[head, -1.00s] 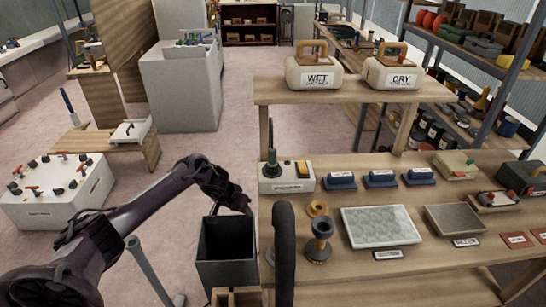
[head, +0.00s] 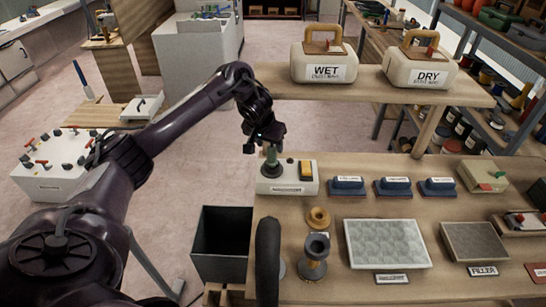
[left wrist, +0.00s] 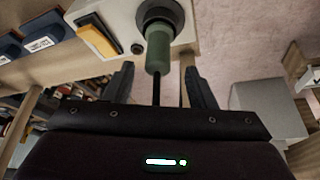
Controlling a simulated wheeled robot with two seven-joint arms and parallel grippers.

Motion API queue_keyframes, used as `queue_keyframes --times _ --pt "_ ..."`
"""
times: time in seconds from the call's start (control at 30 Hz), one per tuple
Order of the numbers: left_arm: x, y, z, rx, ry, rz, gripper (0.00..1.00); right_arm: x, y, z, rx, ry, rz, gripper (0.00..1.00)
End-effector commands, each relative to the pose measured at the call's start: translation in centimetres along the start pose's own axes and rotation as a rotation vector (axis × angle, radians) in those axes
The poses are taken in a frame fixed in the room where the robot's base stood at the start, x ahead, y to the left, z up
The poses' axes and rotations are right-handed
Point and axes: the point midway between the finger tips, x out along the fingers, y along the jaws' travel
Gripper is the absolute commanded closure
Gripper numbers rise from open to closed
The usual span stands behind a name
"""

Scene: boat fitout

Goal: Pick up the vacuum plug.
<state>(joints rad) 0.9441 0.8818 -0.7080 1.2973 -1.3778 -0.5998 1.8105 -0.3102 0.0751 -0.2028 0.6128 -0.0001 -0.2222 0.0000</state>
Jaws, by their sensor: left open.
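The vacuum plug is a dark green upright cylinder (head: 271,163) seated in a round black socket on a cream box (head: 290,188) with an orange switch. In the left wrist view the plug (left wrist: 158,48) stands out from the socket, with a thin dark cord running from its end toward my gripper. My left gripper (head: 267,143) is over the plug, pointing down. In the left wrist view its fingers (left wrist: 159,70) are open, one on each side of the plug's end, with gaps on both sides. My right gripper is not in view.
Blue labelled blocks (head: 348,188) sit right of the box. A raised shelf (head: 330,92) with WET and DRY containers stands behind. A dark bin (head: 222,245) is at the left edge, and a thick black hose (head: 267,262) rises in front.

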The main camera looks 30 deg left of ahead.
Motion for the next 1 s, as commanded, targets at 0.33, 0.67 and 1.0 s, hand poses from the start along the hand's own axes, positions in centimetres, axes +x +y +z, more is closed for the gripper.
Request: queue_keyframes --times 0.33,0.67,1.0 --pt "4.5 0.2 0.6 -0.001 -0.002 0.001 0.49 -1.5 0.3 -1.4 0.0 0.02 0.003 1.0" --pt "5.0 0.2 0.6 0.001 0.001 0.001 0.56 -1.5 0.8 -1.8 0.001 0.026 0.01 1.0" --pt "4.9 0.2 0.6 0.001 0.001 0.001 1.0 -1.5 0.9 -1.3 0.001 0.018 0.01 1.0"
